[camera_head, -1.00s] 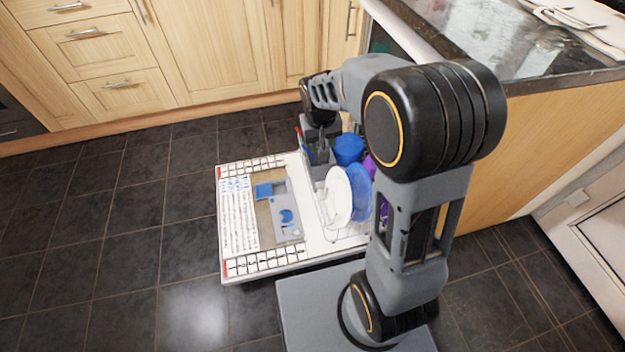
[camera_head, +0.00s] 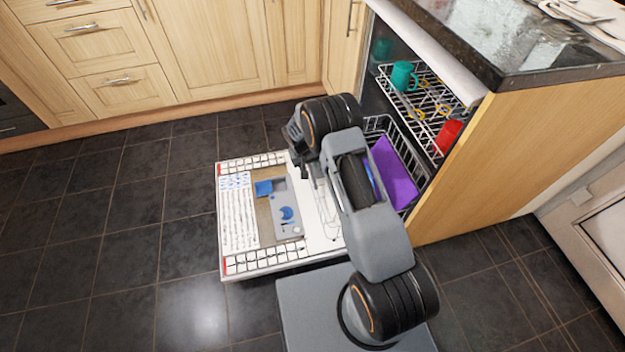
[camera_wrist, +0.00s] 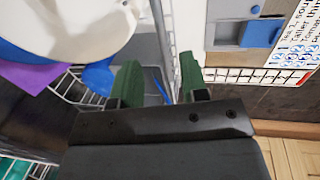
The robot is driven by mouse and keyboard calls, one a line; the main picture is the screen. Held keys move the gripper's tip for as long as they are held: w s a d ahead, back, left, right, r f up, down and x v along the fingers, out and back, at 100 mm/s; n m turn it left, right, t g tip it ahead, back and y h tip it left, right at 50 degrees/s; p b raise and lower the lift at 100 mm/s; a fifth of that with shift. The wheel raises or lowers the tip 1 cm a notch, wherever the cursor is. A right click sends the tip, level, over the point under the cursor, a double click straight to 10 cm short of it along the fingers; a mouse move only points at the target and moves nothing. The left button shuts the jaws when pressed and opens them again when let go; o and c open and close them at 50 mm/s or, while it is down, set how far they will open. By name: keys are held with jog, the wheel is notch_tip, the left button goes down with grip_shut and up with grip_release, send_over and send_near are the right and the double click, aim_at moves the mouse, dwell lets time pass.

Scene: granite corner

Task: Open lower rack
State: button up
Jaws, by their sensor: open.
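The dishwasher's lower rack (camera_head: 381,122) stands part way out over the lowered door (camera_head: 265,160); my arm hides much of it. A purple dish (camera_head: 392,172) stands in it. In the wrist view, the rack's wire front edge (camera_wrist: 158,22) runs down into the gap between my gripper's two green fingertips (camera_wrist: 161,84), which are apart. I cannot tell whether either touches the wire. A white plate (camera_wrist: 65,28), a blue item (camera_wrist: 97,77) and the purple dish (camera_wrist: 30,76) are left of the fingers. In the head view, my gripper (camera_head: 304,176) is low over the door.
The upper rack (camera_head: 420,100) holds a teal mug (camera_head: 403,75) and a red cup (camera_head: 448,136) inside the dishwasher. A granite counter (camera_head: 478,45) overhangs it. Wooden cabinets (camera_head: 215,50) line the back. The dark tiled floor (camera_head: 110,220) at left is clear.

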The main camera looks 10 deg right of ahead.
aim_at(313, 179)
jog(key=f, duration=0.2)
jog(key=d+f+b, duration=0.1)
jog(key=f, duration=0.2)
jog(key=f+b, duration=0.1)
jog(key=f, duration=0.2)
jog(key=shift+d+f, duration=0.25)
jog(key=shift+d, duration=0.1)
grip_shut()
